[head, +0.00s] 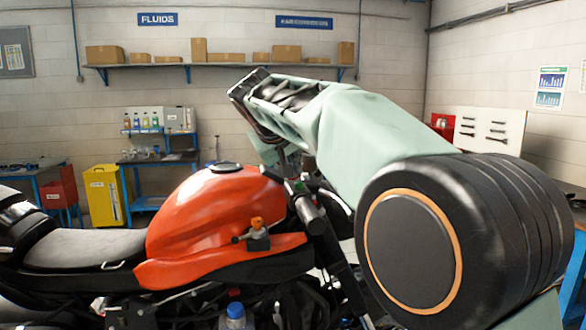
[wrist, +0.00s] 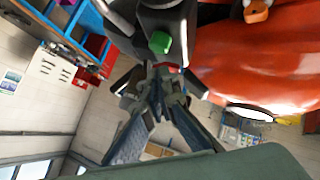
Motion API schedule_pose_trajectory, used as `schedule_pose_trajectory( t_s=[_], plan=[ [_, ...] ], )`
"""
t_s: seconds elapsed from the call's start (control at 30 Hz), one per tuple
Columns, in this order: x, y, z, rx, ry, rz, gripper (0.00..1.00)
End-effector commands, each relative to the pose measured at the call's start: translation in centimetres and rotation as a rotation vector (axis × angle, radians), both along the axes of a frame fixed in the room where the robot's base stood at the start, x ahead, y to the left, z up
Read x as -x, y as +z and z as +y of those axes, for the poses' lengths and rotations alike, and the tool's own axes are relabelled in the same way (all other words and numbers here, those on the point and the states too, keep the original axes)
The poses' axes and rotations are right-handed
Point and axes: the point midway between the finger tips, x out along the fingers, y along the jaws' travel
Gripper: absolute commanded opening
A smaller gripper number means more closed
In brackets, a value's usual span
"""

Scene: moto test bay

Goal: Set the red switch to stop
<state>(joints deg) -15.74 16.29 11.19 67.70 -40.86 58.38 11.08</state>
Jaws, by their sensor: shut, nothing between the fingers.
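The red switch (wrist: 168,66) shows in the wrist view as a small red patch on the dark handlebar housing, below a green button (wrist: 160,42). I cannot tell its setting, as my fingers partly hide it. My gripper (wrist: 155,82) is shut and empty, its fingertips at or very close to the red switch; I cannot tell whether they touch. In the head view my gripper (head: 290,172) hangs down over the handlebar (head: 310,215) beside the orange tank, and the red switch cannot be made out there.
The motorcycle's orange tank (head: 215,215) lies left of my gripper, with a small orange-and-black item (head: 257,235) on its side. The seat (head: 85,250) is farther left. A yellow cabinet (head: 103,195) and a blue workbench (head: 160,160) stand behind.

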Motion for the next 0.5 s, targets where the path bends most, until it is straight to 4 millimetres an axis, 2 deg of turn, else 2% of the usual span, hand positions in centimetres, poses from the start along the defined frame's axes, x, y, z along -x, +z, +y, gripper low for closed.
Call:
schedule_pose_trajectory(
  t_s=[0.5],
  plan=[
    [-0.12,-0.49,-0.58,0.003,-0.003,0.003,0.00]
  ],
)
